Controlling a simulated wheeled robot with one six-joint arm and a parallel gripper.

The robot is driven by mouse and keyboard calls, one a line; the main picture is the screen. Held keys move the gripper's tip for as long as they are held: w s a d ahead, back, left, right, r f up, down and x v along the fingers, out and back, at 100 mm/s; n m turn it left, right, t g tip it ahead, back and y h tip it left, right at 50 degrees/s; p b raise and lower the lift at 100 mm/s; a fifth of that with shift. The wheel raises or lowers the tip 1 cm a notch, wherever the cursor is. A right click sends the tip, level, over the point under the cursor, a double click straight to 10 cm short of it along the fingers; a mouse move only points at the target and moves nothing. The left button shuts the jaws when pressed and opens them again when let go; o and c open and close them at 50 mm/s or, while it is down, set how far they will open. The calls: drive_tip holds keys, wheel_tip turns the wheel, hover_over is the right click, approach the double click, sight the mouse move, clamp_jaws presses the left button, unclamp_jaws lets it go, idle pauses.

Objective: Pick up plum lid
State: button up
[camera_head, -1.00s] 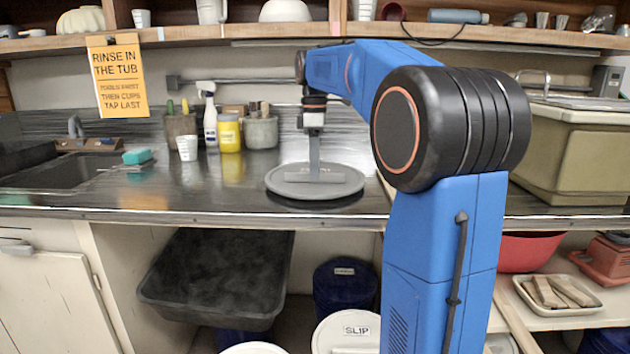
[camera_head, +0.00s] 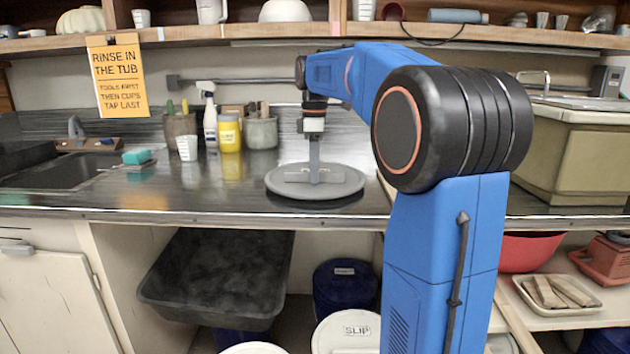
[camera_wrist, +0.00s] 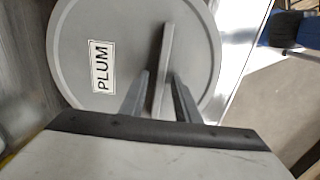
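The plum lid (camera_wrist: 72,45) is a round grey disc with a raised bar handle (camera_wrist: 162,60) and a white label reading PLUM. It lies flat on the dark counter, and the lid also shows in the head view (camera_head: 285,187). My gripper (camera_wrist: 158,78) is pointing down over the lid, with one finger on each side of the bar handle. The fingers are apart, with a visible gap between the left finger and the bar. My gripper also shows in the head view (camera_head: 314,180), low at the handle.
A white cup (camera_head: 187,148), a spray bottle (camera_head: 210,125), a yellow jar (camera_head: 229,134) and grey pots stand behind the lid. A sink (camera_head: 60,170) is at left. A large olive bin (camera_head: 575,155) is at right. A shelf runs above.

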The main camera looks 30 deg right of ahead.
clamp_jaws()
idle(1.2)
